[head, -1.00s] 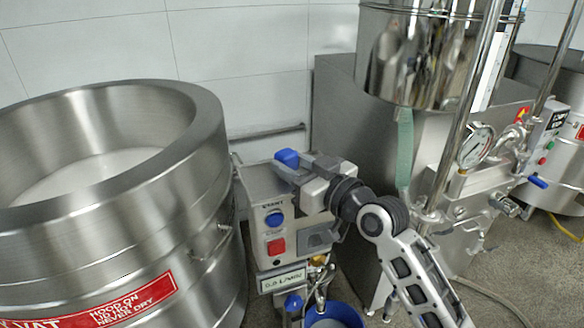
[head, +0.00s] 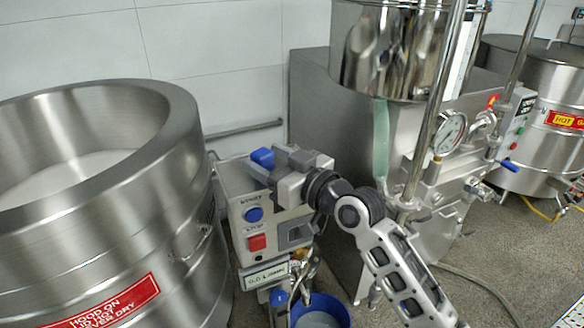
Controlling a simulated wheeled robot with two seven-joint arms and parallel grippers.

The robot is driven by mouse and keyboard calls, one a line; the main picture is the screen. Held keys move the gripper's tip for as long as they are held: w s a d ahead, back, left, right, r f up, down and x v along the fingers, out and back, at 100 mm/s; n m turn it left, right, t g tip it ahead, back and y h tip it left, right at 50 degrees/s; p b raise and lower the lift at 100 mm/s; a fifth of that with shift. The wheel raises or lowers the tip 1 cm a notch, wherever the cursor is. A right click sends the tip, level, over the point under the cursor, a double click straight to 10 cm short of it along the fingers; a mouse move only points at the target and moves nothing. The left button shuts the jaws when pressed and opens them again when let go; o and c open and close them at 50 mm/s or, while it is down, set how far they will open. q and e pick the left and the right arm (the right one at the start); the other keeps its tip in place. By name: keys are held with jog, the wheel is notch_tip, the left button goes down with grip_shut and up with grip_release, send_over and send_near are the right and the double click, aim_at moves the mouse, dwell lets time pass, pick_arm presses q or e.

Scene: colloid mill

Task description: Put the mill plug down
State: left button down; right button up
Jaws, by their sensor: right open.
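A blue piece (head: 262,157), which looks like the mill plug, is on or just above the top of the grey control box (head: 226,178). My right gripper (head: 259,169) is over the box top, reaching in from the right. It is open, with its fingers right at the blue piece. I cannot tell whether they are around it or beside it, or whether they touch it. The gripper hides part of the box top and the lower part of the blue piece. My left gripper is not in view.
The box front has a blue start button (head: 253,214) and a red stop button (head: 257,242). A large steel vat (head: 150,220) stands close on the left. A steel machine with a gauge (head: 451,132) stands on the right. A blue bucket (head: 335,312) is below.

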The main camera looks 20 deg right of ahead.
jog(key=b+v, duration=0.2)
jog(key=v, duration=0.9)
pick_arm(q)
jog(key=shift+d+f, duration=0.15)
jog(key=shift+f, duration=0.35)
pick_arm(e)
jog(key=s+a+f+g+h, duration=0.1)
jog(key=s+f, duration=0.3)
jog(key=f, duration=0.5)
jog(key=s+a+f+m+g+h, duration=0.1)
jog(key=s+a+f+g, duration=0.2)
jog(key=f, duration=0.7)
jog(key=s+a+f+m+g+h, duration=0.1)
jog(key=s+a+f+g+h, duration=0.1)
jog(key=s+f, duration=0.5)
notch_tip(320, 180, down, 3)
jog(key=shift+a+f, duration=0.15)
jog(key=shift+a, duration=0.1)
